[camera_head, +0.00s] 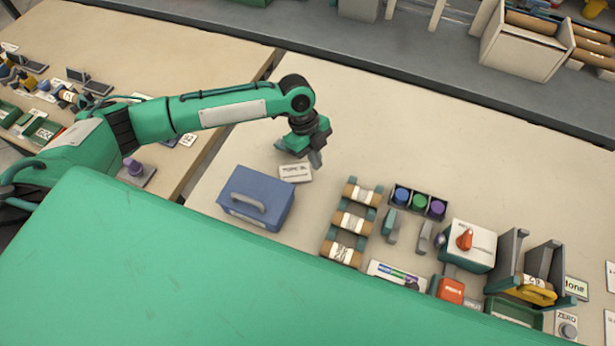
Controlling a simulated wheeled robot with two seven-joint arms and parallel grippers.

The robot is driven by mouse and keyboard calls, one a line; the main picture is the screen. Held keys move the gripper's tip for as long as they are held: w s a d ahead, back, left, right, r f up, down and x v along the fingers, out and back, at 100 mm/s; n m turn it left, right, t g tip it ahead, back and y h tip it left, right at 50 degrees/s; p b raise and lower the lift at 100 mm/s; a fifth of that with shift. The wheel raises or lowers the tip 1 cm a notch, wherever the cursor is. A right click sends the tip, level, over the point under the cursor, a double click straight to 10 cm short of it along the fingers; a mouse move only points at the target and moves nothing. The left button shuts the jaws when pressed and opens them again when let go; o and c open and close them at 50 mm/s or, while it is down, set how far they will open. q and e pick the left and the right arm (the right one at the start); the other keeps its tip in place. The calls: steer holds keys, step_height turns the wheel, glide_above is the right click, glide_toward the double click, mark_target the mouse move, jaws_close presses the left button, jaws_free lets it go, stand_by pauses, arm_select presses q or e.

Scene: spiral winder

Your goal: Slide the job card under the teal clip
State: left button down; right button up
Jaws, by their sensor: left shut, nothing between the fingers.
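A small white card (295,173) with dark print lies flat on the beige table; I take it for the job card. My left gripper (301,156) points down just behind it, at its far edge. It is shut with nothing held; I cannot tell whether its tips touch the card. A small teal and grey upright piece (389,222) stands right of the wooden rolls; I cannot tell for sure whether it is the teal clip. My right gripper is not in view.
A blue box with a handle (255,199) stands just left of and in front of the card. Wooden rolls (351,222), a tray of coloured caps (420,203) and a white box with a red knob (467,247) crowd the right. The table behind is clear.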

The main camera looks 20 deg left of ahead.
mark_target(316, 186)
arm_select(q)
steer(key=p+x, duration=0.1)
steer(key=x, duration=0.2)
steer(key=p+x, duration=0.1)
steer(key=x, duration=0.2)
steer(key=p+x, duration=0.1)
steer(key=x, duration=0.2)
steer(key=shift+s+d+p, duration=0.3)
steer(key=shift+d+p, duration=0.05)
steer(key=shift+w+a+f+p, duration=0.1)
steer(key=shift+w+a+p, duration=0.2)
steer(key=shift+a, duration=0.2)
steer(key=shift+w+a+f+p, duration=0.1)
steer(key=shift+w+a+p, duration=0.1)
steer(key=shift+a+p, duration=0.25)
steer(key=shift+w+a+f, duration=0.1)
steer(key=shift+w+a, duration=0.1)
steer(key=shift+a, duration=0.25)
steer(key=shift+w+a+f, duration=0.1)
steer(key=shift+w+a, duration=0.1)
steer(key=shift+a, duration=0.25)
